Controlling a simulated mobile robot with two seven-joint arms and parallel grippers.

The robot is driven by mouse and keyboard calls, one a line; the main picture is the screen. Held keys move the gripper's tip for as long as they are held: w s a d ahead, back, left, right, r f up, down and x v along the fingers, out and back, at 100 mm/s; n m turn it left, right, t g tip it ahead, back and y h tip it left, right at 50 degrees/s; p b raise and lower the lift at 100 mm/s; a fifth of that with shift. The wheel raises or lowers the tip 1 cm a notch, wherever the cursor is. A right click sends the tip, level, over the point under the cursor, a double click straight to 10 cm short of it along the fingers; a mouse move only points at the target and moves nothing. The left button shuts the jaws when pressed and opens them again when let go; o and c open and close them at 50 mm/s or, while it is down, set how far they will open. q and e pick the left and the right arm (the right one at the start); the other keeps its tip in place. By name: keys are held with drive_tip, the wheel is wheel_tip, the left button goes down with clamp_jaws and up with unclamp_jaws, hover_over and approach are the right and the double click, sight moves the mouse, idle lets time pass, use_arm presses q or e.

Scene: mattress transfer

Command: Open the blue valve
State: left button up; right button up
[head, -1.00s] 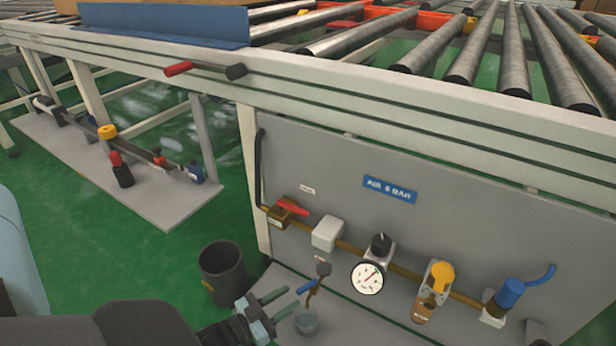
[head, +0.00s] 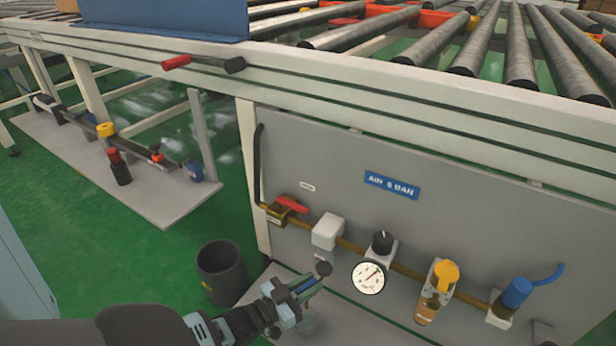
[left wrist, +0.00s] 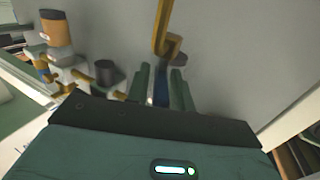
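The small blue valve handle shows in the left wrist view (left wrist: 160,92), between the two green fingers of my left gripper (left wrist: 160,85), below a brass pipe. In the head view my left gripper (head: 308,285) is at the same low spot in front of the grey panel, and its fingers hide most of the handle. The fingers stand apart on either side of the handle; whether they touch it is not clear. My right gripper is not in view.
The grey panel (head: 330,200) carries a red-handled valve (head: 291,204), a round gauge (head: 368,277), a yellow-capped unit (head: 446,274) and a blue cylinder (head: 516,293) with a hose. A dark bin (head: 221,273) stands left of my gripper. The roller conveyor (head: 430,110) runs above.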

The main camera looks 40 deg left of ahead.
use_arm(q)
clamp_jaws()
drive_tip(key=n+y+p, duration=0.1)
drive_tip(key=y+p, duration=0.1)
drive_tip(key=shift+d+r+n+y, duration=0.2)
drive_tip(key=shift+n+y, duration=0.1)
drive_tip(key=shift+n, duration=0.1)
drive_tip(key=shift+d+n+y+p, duration=0.15)
drive_tip(key=shift+n+y+p, duration=0.45)
drive_tip(key=shift+n+y, duration=0.8)
drive_tip(key=shift+f+y, duration=0.1)
drive_tip(key=shift+y, duration=0.7)
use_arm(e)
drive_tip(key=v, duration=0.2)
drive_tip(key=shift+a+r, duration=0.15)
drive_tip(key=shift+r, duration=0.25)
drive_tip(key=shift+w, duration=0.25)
use_arm(q)
drive_tip(key=shift+o, duration=1.6)
unclamp_jaws()
drive_tip(key=shift+f, duration=0.1)
